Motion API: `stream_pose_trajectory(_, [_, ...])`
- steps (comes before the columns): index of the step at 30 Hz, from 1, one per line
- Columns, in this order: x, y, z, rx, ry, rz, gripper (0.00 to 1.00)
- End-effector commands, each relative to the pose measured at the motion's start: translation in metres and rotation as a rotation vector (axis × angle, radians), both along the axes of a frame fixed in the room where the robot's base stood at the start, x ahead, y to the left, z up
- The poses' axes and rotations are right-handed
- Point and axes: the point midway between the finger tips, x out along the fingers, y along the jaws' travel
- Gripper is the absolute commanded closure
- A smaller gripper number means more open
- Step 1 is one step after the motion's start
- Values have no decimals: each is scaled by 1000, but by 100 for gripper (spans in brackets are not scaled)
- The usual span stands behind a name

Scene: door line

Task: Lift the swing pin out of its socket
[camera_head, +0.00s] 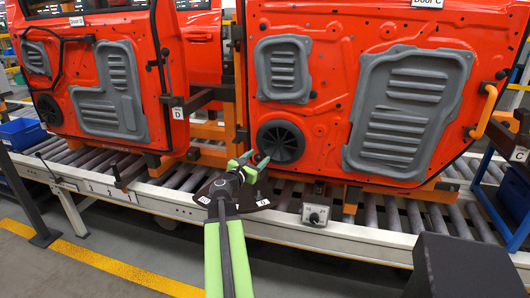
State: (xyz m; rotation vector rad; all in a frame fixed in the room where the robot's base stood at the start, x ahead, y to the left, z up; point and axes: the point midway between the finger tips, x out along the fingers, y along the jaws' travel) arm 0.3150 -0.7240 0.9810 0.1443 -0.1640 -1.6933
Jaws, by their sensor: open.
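My gripper (257,159) is at the middle of the view, its green fingers apart with nothing seen between them. It is in front of the lower left of the right-hand orange door (335,95), near a round black speaker (280,142). Under my wrist, a dark plate (258,205) with small white labels sits at the conveyor's front edge. I cannot make out the swing pin or its socket for certain; my gripper and wrist cover part of that plate.
A second orange door (140,60) stands to the left. Dark brackets (192,104) and orange supports hold the doors over the roller conveyor (385,213). A control box (315,214) hangs on the front rail. A dark block (465,265) stands at lower right. Floor at lower left is clear.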

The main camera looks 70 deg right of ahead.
Motion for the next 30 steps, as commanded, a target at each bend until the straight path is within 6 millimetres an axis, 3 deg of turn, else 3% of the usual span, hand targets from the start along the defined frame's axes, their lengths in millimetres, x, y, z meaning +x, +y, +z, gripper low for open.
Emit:
stream_pose_trajectory(8, [-2,-5,0,0,0,-4,47])
stream_pose_trajectory(21, [-2,-6,0,0,0,-4,100])
stream_pose_trajectory(30, [-3,-7,0,0,0,-3,100])
